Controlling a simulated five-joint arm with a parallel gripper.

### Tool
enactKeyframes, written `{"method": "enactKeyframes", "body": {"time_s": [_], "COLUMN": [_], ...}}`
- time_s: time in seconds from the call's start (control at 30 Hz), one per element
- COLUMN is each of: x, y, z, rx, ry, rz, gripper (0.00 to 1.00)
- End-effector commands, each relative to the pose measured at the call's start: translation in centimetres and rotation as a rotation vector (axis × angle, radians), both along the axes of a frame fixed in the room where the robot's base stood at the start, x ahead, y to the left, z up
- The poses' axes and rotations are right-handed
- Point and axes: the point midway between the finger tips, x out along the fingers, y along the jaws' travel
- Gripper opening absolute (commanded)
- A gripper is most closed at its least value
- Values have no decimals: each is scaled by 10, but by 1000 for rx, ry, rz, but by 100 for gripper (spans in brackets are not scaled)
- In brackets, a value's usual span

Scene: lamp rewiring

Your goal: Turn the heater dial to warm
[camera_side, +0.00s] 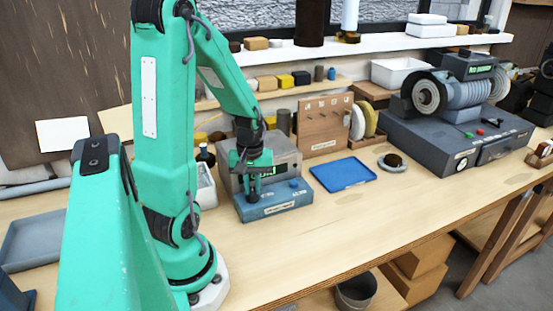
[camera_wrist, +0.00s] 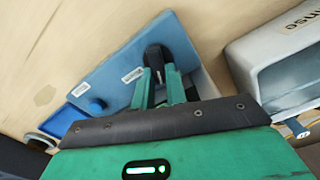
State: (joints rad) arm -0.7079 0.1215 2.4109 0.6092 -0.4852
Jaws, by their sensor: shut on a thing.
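The heater (camera_side: 285,165) is a grey box with a dark display and a blue front panel (camera_side: 280,204) that bears a white label. My gripper (camera_side: 254,192) points down over the left part of this panel. In the wrist view, a round black dial (camera_wrist: 154,52) sits on the blue panel (camera_wrist: 110,62). My gripper's two green fingers (camera_wrist: 160,76) reach to the dial and are shut on it. A light mark shows between the fingertips. Which setting the dial points to cannot be read. The fingers hide part of the dial.
A blue knob (camera_wrist: 96,104) sits on the panel. A blue tray (camera_side: 343,174) lies right of the heater. A white bin labelled "rinse" (camera_wrist: 283,45) stands close by in the wrist view. A grey machine (camera_side: 440,135) stands at the right. The front bench (camera_side: 330,235) is clear.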

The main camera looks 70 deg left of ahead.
Motion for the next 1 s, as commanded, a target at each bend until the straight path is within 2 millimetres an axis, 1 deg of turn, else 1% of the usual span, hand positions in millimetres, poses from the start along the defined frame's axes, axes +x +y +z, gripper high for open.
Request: {"method": "enactKeyframes", "body": {"time_s": [1.0], "x": [7], "y": [-8], "z": [1], "rx": [-1], "ry": [0], "rz": [-956], "gripper": [0]}}
